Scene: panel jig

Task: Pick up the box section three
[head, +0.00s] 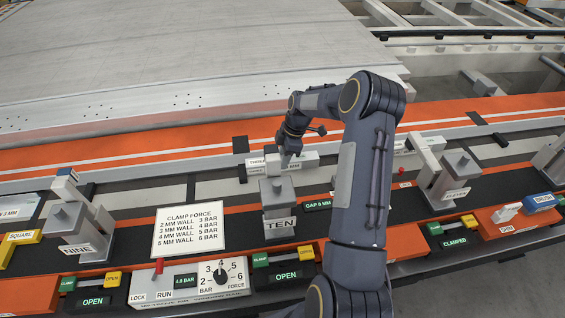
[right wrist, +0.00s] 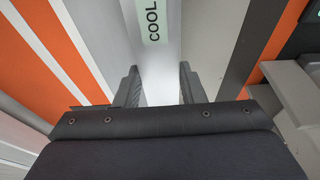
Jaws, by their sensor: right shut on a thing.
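The box section three (head: 305,160) is a pale grey bar with white labels, partly reading "THREE" and "MM". It lies at the far side of the dark strip in the head view, partly hidden behind my right gripper (head: 288,158). In the right wrist view, a pale bar with a "COOL" label (right wrist: 160,60) runs between the two dark fingers of my right gripper (right wrist: 160,88). The right gripper is shut on this box section. I cannot tell whether the bar is lifted off its support. My left gripper is not in view.
Clamp posts nine (head: 75,228), ten (head: 278,205) and eleven (head: 452,178) stand along the dark strip. A clamp force card (head: 189,230) stands behind a control box (head: 190,285) with a knob. A large grey panel (head: 180,50) lies beyond the orange rail.

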